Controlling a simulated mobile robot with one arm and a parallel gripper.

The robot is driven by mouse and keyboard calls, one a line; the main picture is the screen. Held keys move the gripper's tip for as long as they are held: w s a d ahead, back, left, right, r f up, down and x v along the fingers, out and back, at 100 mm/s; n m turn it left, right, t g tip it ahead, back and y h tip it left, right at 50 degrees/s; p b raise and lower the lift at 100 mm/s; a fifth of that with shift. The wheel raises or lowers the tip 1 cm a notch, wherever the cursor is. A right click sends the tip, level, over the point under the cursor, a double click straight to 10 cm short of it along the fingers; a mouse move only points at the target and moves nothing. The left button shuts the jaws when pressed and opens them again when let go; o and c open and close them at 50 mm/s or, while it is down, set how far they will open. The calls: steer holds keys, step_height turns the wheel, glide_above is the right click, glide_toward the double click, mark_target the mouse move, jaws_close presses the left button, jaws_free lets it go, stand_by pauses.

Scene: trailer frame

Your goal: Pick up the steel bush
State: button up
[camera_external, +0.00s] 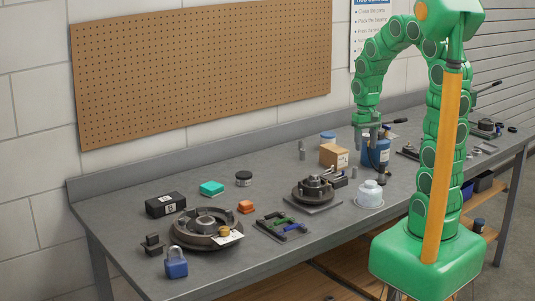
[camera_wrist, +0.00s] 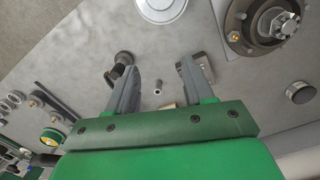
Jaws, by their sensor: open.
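A small grey hollow cylinder (camera_wrist: 158,87), which looks like the steel bush, stands on the bench between the fingers of my gripper (camera_wrist: 160,73) in the wrist view. The fingers are spread apart, with nothing held between them. In the external view my gripper (camera_external: 374,142) points down over the back right of the bench, in front of a blue container (camera_external: 376,153). I cannot tell for sure which grey cylinder there is the bush. One upright cylinder (camera_external: 302,150) stands left of the cardboard box.
A brake drum (camera_external: 207,229), a padlock (camera_external: 176,262) and a black box (camera_external: 166,204) sit at left.

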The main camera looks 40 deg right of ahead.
steer(key=m, duration=0.2)
glide_above(355, 167)
steer(key=shift+t, duration=0.4)
steer(key=f, duration=0.7)
steer(key=shift+s+a+f, duration=0.25)
steer(key=shift+s, duration=0.05)
steer(key=shift+w+d+f, duration=0.35)
steer(key=shift+w+f, duration=0.05)
steer(key=shift+m, duration=0.3)
steer(key=shift+s+f, duration=0.15)
steer(key=shift+f, duration=3.8)
jaws_close()
